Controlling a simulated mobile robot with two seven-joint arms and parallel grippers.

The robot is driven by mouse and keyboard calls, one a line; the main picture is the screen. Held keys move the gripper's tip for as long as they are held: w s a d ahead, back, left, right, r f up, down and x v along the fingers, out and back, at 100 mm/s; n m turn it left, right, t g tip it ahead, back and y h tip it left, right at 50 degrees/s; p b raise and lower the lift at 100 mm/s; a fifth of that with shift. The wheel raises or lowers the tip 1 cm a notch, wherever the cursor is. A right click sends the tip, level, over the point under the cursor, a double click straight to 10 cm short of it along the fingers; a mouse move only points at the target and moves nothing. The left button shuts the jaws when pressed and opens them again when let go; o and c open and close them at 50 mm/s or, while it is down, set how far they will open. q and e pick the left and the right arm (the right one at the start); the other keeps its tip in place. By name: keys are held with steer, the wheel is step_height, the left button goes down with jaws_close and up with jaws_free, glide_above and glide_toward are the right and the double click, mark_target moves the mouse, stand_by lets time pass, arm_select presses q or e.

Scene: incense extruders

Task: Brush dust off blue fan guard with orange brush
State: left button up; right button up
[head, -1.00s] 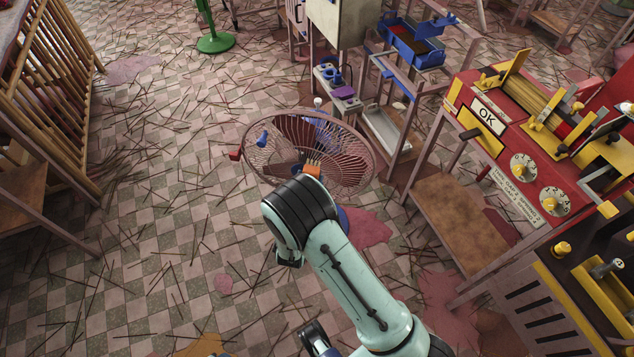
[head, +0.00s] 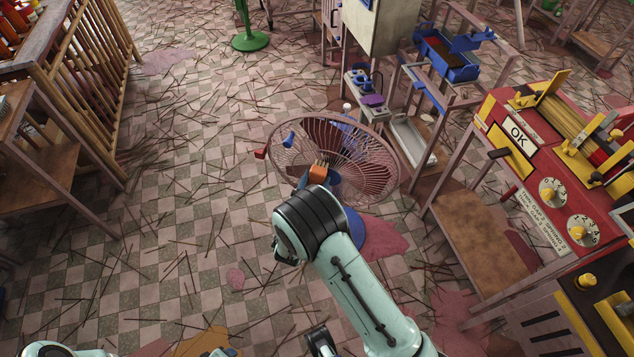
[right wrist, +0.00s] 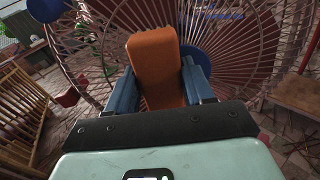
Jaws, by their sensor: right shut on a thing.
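The fan (head: 365,165) stands on the floor on a blue base (head: 372,232). Its round wire guard looks dusty pink, not blue, with red and blue pieces on its left rim. My right gripper (head: 315,175) is shut on the orange brush (head: 318,171) at the guard's lower left part. In the right wrist view the brush (right wrist: 157,68) sits between my two blue fingers, in front of the guard wires (right wrist: 235,45). A blue hub (right wrist: 195,57) shows behind it. Whether the brush touches the wires is unclear.
A red machine with an OK sign (head: 517,137) stands on the right. A wooden rack (head: 85,80) is at the left. A shelf with a white tray (head: 412,140) stands behind the fan. Thin sticks and pink patches lie on the checkered floor, otherwise open at left.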

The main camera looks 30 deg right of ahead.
steer(key=v, duration=0.6)
stand_by(0.3)
steer(key=shift+s, duration=0.1)
steer(key=shift+v, duration=1.45)
steer(key=v, duration=1.6)
steer(key=shift+b, duration=0.35)
